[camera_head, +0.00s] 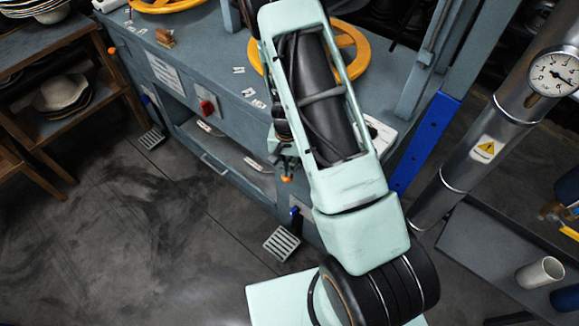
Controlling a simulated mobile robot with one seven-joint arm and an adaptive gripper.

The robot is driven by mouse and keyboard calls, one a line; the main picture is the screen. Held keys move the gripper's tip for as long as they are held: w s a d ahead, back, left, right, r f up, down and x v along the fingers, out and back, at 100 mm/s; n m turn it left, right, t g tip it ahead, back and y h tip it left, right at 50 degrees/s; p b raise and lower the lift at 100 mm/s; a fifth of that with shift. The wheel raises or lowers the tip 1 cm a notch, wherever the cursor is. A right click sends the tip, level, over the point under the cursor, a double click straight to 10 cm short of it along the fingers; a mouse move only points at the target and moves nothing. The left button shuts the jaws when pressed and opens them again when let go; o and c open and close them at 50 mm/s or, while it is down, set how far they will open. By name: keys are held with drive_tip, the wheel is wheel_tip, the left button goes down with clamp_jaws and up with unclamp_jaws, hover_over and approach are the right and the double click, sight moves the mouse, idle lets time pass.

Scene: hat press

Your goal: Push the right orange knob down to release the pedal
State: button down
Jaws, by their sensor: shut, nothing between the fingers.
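The right orange knob (287,179) is small in the camera_head view, on the front of the blue-grey press bench, just above the right pedal. My gripper (285,165) is a small dark shape, partly hidden behind my pale green arm. It is shut and empty, close above the right knob; I cannot tell whether it touches it. The right pedal (282,243), a slotted metal plate, sits low near the floor below the knob, with a blue part above it. The left orange knob (112,50) and left pedal (152,138) are farther left.
The blue-grey bench (205,70) carries yellow handwheels (349,50) and a red switch (207,107). A steel pipe with a gauge (553,73) and a grey surface with cups (540,272) are right. Floor at lower left is clear.

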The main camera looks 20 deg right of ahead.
wheel_tip(320, 180, up, 7)
drive_tip(key=p, duration=0.4)
drive_tip(key=shift+r, duration=0.15)
drive_tip(key=shift+w, duration=0.1)
idle(0.8)
